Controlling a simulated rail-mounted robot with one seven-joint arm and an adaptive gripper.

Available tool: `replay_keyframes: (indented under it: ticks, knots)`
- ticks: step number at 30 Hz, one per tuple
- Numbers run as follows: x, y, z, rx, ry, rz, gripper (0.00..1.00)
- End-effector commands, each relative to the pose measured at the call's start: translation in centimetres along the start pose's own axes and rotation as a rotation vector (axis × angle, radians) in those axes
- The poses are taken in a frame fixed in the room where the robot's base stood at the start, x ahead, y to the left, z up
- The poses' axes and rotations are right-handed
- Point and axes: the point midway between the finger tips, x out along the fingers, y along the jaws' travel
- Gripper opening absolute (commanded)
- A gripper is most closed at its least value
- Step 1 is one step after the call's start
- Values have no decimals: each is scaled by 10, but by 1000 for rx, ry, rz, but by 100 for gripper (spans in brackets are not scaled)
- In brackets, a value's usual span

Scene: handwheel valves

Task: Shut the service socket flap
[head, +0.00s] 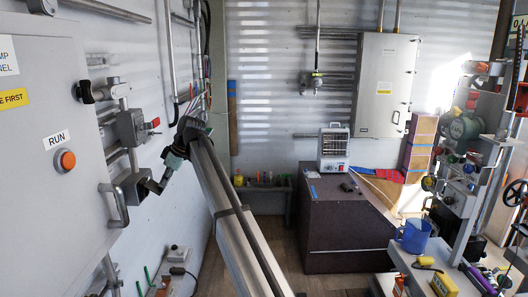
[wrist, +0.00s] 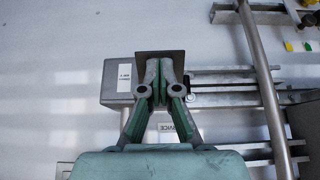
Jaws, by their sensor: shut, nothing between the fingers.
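The service socket is a grey box (head: 131,188) on the left wall in the head view. In the wrist view its grey housing (wrist: 118,82) shows left of my fingers, with a partly covered "SERVICE" label below. A dark square plate, which looks like the flap (wrist: 148,60), stands out at my fingertips; its exact angle I cannot tell. My gripper (head: 157,184) is shut and empty, its tips close by the socket. In the wrist view my gripper (wrist: 166,72) overlaps the plate; whether they touch I cannot tell. The socket's opening is hidden.
Above the socket is a grey switch box (head: 131,128) with a red knob. A panel cabinet (head: 45,130) with a handle stands at near left. Pipes (wrist: 262,90) run right of my fingers in the wrist view. A plugged outlet (head: 178,256) sits lower down.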

Motion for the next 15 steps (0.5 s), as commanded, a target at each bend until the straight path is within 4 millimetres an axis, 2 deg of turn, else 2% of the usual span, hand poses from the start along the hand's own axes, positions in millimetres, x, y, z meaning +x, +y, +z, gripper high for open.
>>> replay_keyframes:
  ticks: [15]
  knots:
    - [15,0,-1,0,0,0,0]
